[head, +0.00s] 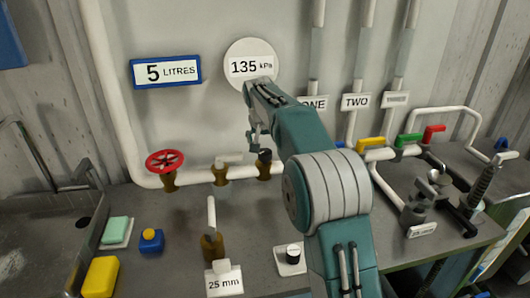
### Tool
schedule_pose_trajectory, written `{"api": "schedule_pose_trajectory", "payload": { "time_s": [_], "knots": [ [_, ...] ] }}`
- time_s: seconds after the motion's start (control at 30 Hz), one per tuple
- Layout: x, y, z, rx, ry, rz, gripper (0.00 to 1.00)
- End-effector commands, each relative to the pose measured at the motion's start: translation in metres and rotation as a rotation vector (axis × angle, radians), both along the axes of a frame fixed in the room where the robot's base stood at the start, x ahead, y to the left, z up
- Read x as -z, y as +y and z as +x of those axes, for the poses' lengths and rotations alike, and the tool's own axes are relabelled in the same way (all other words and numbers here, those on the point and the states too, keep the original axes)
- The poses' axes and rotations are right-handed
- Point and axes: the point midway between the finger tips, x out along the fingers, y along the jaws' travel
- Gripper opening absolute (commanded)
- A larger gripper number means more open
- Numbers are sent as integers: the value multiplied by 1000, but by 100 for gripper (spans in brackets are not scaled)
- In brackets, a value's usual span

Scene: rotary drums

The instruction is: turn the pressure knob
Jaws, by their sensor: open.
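A round white sign (244,66) reading "135 kPa" is on the back wall. A dark knob (264,155) tops a brass fitting on the white pipe below it. No readable label shows which one is the pressure knob. My gripper (256,143) is open and empty, pointing down just above and left of the dark knob on the pipe. I cannot tell whether it touches that knob. My arm hides part of the counter and pipe.
A lever valve (212,240) marked "25 mm" stands in front. Yellow, green and red handles (408,139) are at right. A sink (60,235) is at left.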

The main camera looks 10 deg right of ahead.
Motion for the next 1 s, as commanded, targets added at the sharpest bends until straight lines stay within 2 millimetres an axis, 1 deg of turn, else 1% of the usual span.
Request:
{"api": "schedule_pose_trajectory", "payload": {
  "time_s": [0.03, 0.1, 0.2, 0.3, 0.43, 0.67, 0.7, 0.77, 0.8, 0.87, 1.0],
  "knots": [
    [10, -2, 3, 0, 2, 0, 100],
    [22, -3, 8, 0, 2, 0, 100],
    [36, -5, 13, 0, 2, 0, 100],
    [45, -7, 17, 0, -1, 0, 100],
    [51, -8, 20, 0, -1, 0, 100],
    [52, -8, 20, 0, -1, 0, 100],
    [52, -8, 20, 0, -1, 0, 91],
    [52, -8, 20, 0, -1, 0, 64],
    [52, -8, 20, 0, -1, 0, 46],
    [52, -8, 20, 0, -1, 1, 20],
    [53, -7, 20, 0, 0, 1, 20]
  ]
}}
